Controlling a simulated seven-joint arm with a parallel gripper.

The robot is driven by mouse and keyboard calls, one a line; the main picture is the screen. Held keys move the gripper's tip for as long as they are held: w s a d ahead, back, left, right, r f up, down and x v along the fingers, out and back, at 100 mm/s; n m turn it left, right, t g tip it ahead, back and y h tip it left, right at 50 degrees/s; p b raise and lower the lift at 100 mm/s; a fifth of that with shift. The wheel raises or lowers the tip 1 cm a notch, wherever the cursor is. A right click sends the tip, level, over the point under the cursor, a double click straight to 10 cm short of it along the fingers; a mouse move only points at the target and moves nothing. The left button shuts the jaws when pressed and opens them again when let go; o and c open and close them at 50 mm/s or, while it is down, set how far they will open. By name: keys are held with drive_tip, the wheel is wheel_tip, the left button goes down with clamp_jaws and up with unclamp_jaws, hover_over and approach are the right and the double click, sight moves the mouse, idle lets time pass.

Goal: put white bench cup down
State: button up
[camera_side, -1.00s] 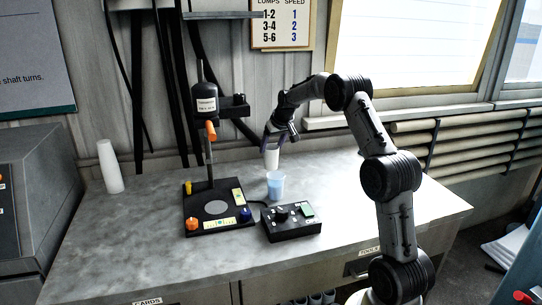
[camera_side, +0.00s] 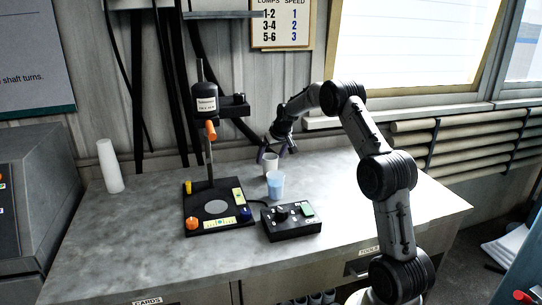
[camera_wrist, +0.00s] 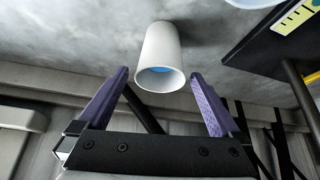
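The white bench cup (camera_side: 270,161) stands on the bench, just behind a light blue cup (camera_side: 276,190). In the wrist view the white cup (camera_wrist: 160,50) shows its open mouth, with something blue inside. My gripper (camera_side: 277,154) is at the white cup. In the wrist view its two purple fingers (camera_wrist: 160,97) are spread wide, one on each side of the cup, with visible gaps between them and its wall. The fingers do not touch the cup.
The disperser stand (camera_side: 207,130) with its black base plate (camera_side: 196,204) is left of the cups. A black control box (camera_side: 290,222) sits in front of them. A tall white cup stack (camera_side: 110,166) stands at the far left. The bench between stack and base is clear.

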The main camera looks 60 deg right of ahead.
drive_tip(key=shift+r, duration=0.25)
drive_tip(key=v, duration=1.2)
drive_tip(key=s+a+r+n, duration=0.1)
drive_tip(key=a+r, duration=0.2)
drive_tip(key=a, duration=0.4)
drive_tip(key=s+a+r+n, duration=0.1)
drive_tip(key=s+a+r, duration=0.1)
drive_tip(key=a, duration=0.6)
drive_tip(key=s+a+n+y, duration=0.3)
drive_tip(key=s+a, duration=1.1)
drive_tip(key=a, duration=0.3)
drive_tip(key=s+a+f+n, duration=0.1)
drive_tip(key=s+a+f, duration=0.3)
drive_tip(key=s, duration=0.5)
drive_tip(key=shift+s+a+n+t, duration=0.25)
drive_tip(key=shift+s+n+t, duration=0.05)
drive_tip(key=shift+s+n, duration=0.1)
